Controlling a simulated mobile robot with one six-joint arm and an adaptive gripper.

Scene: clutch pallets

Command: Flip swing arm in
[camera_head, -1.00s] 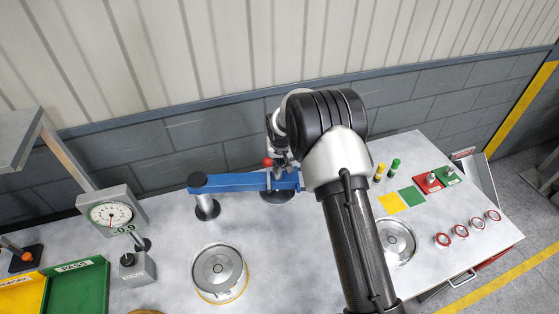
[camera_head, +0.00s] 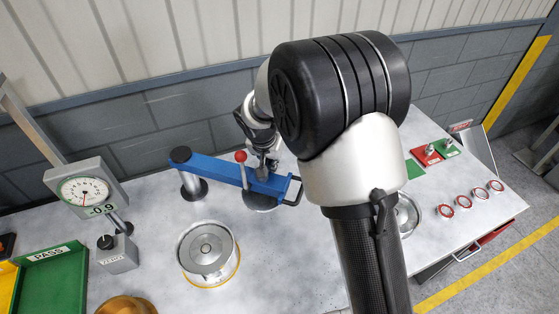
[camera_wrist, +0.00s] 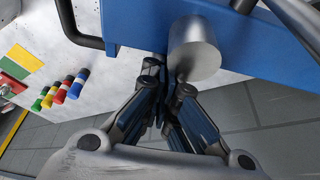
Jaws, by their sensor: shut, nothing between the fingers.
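The blue swing arm (camera_head: 220,172) reaches from its post (camera_head: 192,187) at the left, slanting toward the front right of the bench. It carries a red-knobbed lever (camera_head: 240,157) and a black handle (camera_head: 293,190) at its free end. A grey disc (camera_head: 262,203) shows below it. My gripper (camera_head: 268,164) is at the arm's back side, near the free end, partly hidden by my arm. In the wrist view, my gripper (camera_wrist: 168,78) is shut and empty, its fingertips close against the blue swing arm (camera_wrist: 135,22) beside a metal cylinder (camera_wrist: 194,52). Contact is hard to tell.
A round metal fixture (camera_head: 207,250) stands in front of the swing arm. A dial gauge (camera_head: 86,192) and a green PASS tray (camera_head: 57,280) are at the left. Red-ringed buttons (camera_head: 462,231) are at the right. The wall (camera_head: 180,125) is close behind.

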